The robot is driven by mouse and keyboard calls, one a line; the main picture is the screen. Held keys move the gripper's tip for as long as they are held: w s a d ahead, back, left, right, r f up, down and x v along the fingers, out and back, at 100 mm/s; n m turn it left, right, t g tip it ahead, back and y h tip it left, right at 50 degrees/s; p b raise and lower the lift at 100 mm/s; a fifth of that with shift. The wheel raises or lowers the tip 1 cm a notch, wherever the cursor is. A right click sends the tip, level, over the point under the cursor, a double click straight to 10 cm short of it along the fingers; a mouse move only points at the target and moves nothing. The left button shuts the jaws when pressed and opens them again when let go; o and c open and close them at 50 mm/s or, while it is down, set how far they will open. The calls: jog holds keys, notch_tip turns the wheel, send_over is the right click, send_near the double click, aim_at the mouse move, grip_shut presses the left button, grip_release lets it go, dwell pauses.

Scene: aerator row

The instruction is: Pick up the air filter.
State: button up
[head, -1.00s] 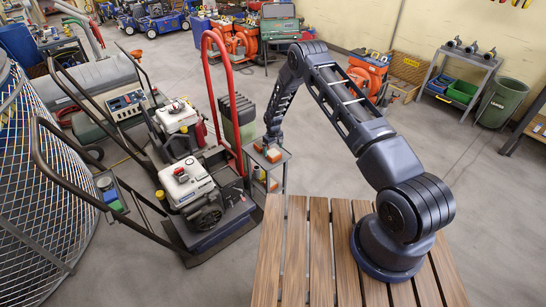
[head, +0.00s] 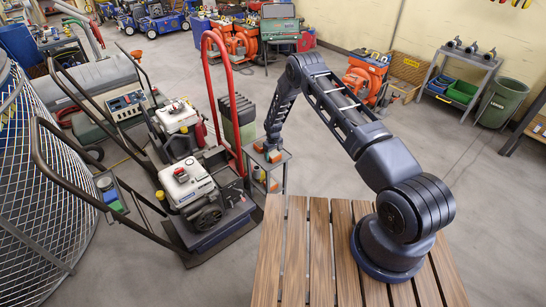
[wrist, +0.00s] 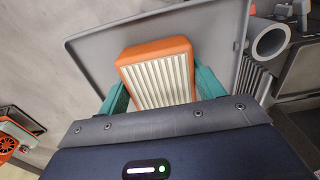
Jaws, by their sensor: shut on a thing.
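The air filter (wrist: 158,72) has an orange frame and pale, pleated ribs. In the wrist view it lies between the two teal fingers of my gripper (wrist: 162,92), which are shut on its sides. Its near end is hidden behind my gripper's body. The filter is over the grey tray top of a small cart (wrist: 95,50); I cannot tell whether it still touches the tray. In the head view my gripper (head: 270,148) is low at the cart's top (head: 283,155), with small orange patches beside it.
A hand truck with a red frame (head: 236,100) and an engine unit (head: 192,185) stand close left of the cart. A slatted wooden table (head: 295,240) is in front. A grey pipe end (wrist: 270,42) is right of the tray. The floor (head: 400,140) to the right is open.

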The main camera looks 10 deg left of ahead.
aim_at(272, 153)
jog(key=shift+r, duration=0.15)
notch_tip(272, 153, up, 20)
dwell(0.5)
jog(key=o, duration=0.4)
jog(key=c, duration=0.3)
jog(key=shift+s+a+f, duration=2.3)
jog(key=shift+a+f, duration=1.1)
jog(key=shift+a, duration=0.9)
jog(key=shift+s+a+f, duration=2.25)
jog(key=shift+a+f, duration=1.1)
jog(key=shift+a, duration=1)
jog(key=shift+s+a+f, duration=2.3)
jog(key=shift+a+f, duration=1.1)
jog(key=shift+a, duration=0.9)
